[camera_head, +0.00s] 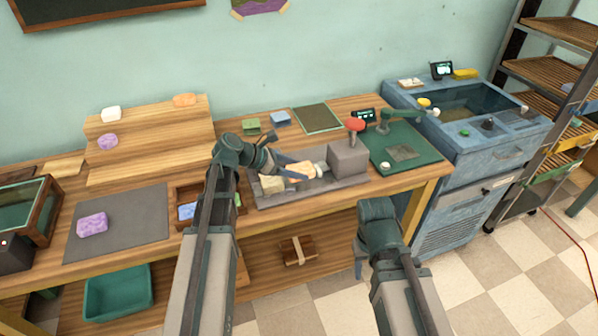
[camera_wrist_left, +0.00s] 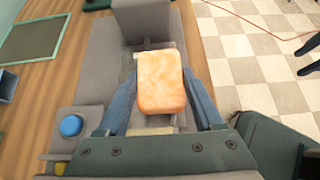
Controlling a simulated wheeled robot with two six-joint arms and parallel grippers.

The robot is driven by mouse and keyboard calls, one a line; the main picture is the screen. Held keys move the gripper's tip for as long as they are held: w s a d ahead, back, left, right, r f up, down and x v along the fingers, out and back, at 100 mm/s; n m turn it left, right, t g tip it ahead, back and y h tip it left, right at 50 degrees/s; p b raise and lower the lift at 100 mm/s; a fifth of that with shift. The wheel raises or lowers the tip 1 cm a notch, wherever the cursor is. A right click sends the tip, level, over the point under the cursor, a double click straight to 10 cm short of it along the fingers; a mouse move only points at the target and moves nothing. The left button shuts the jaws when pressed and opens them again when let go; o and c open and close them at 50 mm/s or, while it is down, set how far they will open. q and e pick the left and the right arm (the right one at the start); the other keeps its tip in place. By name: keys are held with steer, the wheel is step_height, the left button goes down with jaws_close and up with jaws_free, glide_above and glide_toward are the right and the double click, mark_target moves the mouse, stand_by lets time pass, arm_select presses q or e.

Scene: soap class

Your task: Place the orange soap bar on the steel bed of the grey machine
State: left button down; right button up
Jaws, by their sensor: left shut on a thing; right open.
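My left gripper (camera_head: 292,168) is shut on the orange soap bar (camera_head: 302,171), over the grey machine (camera_head: 347,158) on the bench. In the left wrist view the orange soap bar (camera_wrist_left: 161,82) sits between the two blue-grey fingers, in front of the machine's block (camera_wrist_left: 146,22). The soap hides most of the steel bed; a strip shows just beyond it (camera_wrist_left: 155,46). I cannot tell whether the soap touches the bed. My right gripper (camera_head: 359,262) is open and low in front of the bench, mostly hidden by its arm.
A red knob (camera_head: 355,125) stands on the machine, and a cream block (camera_head: 271,185) lies at its left end. A wooden tray (camera_head: 187,194) is left of it. A green mat (camera_head: 420,147) with a small press is to the right. Another orange bar (camera_head: 185,100) rests on the stepped shelf.

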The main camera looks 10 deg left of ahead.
mark_target(297, 165)
arm_select(q)
steer(key=shift+w, duration=0.3)
steer(key=shift+w+a+f+b, duration=0.1)
steer(key=shift+w+f+b, duration=0.2)
steer(key=shift+w, duration=0.25)
steer(key=shift+w+a+f+b, duration=0.1)
steer(key=shift+w+f+b, duration=0.15)
steer(key=shift+w, duration=0.3)
steer(key=f+b, duration=0.2)
steer(key=b, duration=0.1)
steer(key=shift+s+f, duration=0.2)
steer(key=shift+f, duration=0.2)
steer(key=shift+r, duration=0.1)
steer(key=shift+c, duration=2.4)
jaws_free()
steer(key=shift+f, duration=0.2)
steer(key=o, duration=0.4)
steer(key=shift+o, duration=0.2)
